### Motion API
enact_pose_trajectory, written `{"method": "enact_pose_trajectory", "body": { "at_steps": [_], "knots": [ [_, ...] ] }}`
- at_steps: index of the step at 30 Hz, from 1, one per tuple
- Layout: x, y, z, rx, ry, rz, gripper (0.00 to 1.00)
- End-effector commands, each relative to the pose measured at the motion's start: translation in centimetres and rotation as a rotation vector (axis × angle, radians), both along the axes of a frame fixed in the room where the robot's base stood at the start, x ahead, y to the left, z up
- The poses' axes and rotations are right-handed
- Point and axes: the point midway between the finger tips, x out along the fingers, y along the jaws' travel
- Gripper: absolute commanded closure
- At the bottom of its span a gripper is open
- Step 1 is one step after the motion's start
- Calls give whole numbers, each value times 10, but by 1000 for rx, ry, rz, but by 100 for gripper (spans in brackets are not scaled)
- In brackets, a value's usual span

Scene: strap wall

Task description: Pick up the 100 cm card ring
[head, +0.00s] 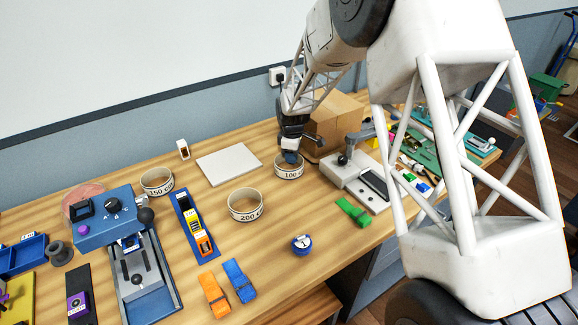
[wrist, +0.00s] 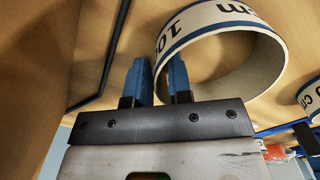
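The 100 cm card ring (head: 288,170) is a cream band with dark lettering, standing on the wooden table beside the cardboard box. In the wrist view it (wrist: 268,62) fills the upper right, its lettering partly visible. My gripper (head: 291,156) is pointed down at the ring in the head view. In the wrist view its two blue fingers (wrist: 159,75) are apart, with the ring's near wall at the gap between them. The right finger overlaps the ring's opening. Whether either finger touches the card cannot be told.
The 200 cm ring (head: 245,206) and 150 cm ring (head: 157,182) stand to the left. A grey clamp device (head: 354,184) is close on the right, and a cardboard box (head: 335,122) stands behind. A white sheet (head: 228,164) lies left. Some table between the rings is bare.

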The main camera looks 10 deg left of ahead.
Motion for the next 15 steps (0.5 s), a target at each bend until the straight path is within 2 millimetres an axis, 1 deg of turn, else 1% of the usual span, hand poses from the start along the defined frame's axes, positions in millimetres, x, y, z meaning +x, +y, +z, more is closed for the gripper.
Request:
{"method": "enact_pose_trajectory", "body": {
  "at_steps": [1,3,4,15],
  "knots": [
    [0,0,0,0,0,0,88],
    [0,0,0,0,0,0,99],
    [0,0,0,0,0,0,100],
    [0,0,1,0,0,0,100]
  ]
}}
